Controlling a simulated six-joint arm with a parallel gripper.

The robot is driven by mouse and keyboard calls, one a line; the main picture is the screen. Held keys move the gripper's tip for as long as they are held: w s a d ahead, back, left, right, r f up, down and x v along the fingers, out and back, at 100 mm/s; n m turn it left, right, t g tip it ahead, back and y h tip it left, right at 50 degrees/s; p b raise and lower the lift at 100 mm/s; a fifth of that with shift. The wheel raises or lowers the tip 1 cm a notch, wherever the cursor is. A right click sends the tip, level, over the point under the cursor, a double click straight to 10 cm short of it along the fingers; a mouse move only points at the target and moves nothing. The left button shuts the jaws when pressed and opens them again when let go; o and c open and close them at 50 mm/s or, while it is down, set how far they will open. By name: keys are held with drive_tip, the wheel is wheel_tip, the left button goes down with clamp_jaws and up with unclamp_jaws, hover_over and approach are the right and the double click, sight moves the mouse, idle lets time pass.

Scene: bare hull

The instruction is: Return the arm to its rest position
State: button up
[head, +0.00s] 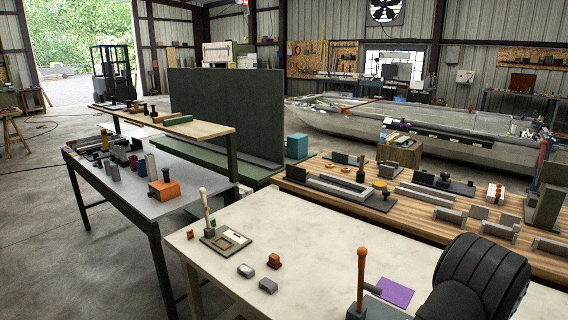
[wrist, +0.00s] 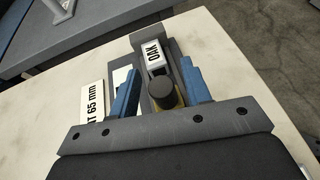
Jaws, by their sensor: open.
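In the wrist view my gripper (wrist: 161,68) is open, with a blue finger on each side. Between and beyond the fingers is a dark grey fixture (wrist: 143,44) with a black round knob (wrist: 161,88) and a white label (wrist: 153,52) reading "OAK". I cannot tell whether the fingers touch it. Another white label (wrist: 92,108), ending in "65 mm", lies left of the left finger. In the head view a black ribbed part of my arm stands at the lower right; my fingers are not visible there.
A grey bench (head: 110,190) and a wooden bench (head: 400,205) with several parts stand beyond.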

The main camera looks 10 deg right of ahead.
drive_tip(key=f+v, duration=0.1)
drive_tip(key=v, duration=1.7)
drive_tip(key=x, duration=0.6)
drive_tip(key=r+x, duration=0.1)
drive_tip(key=x, duration=1.2)
drive_tip(key=shift+s+d+r, duration=0.15)
drive_tip(key=shift+s+d, duration=0.25)
drive_tip(key=shift+d, duration=0.1)
drive_tip(key=shift+s+d+r, duration=0.15)
drive_tip(key=shift+d, duration=0.15)
drive_tip(key=v, duration=1.7)
drive_tip(key=s+d+r+m+t+y, duration=0.1)
drive_tip(key=s+r+m+t+y, duration=0.2)
drive_tip(key=r+m+t, duration=0.6)
drive_tip(key=shift+s+r+m+t, duration=0.3)
drive_tip(key=shift+s+r+m, duration=0.9)
drive_tip(key=shift+r+m, duration=2.85)
drive_tip(key=shift+o, duration=0.3)
drive_tip(key=shift+d+r+n, duration=0.15)
drive_tip(key=shift+r+n, duration=0.5)
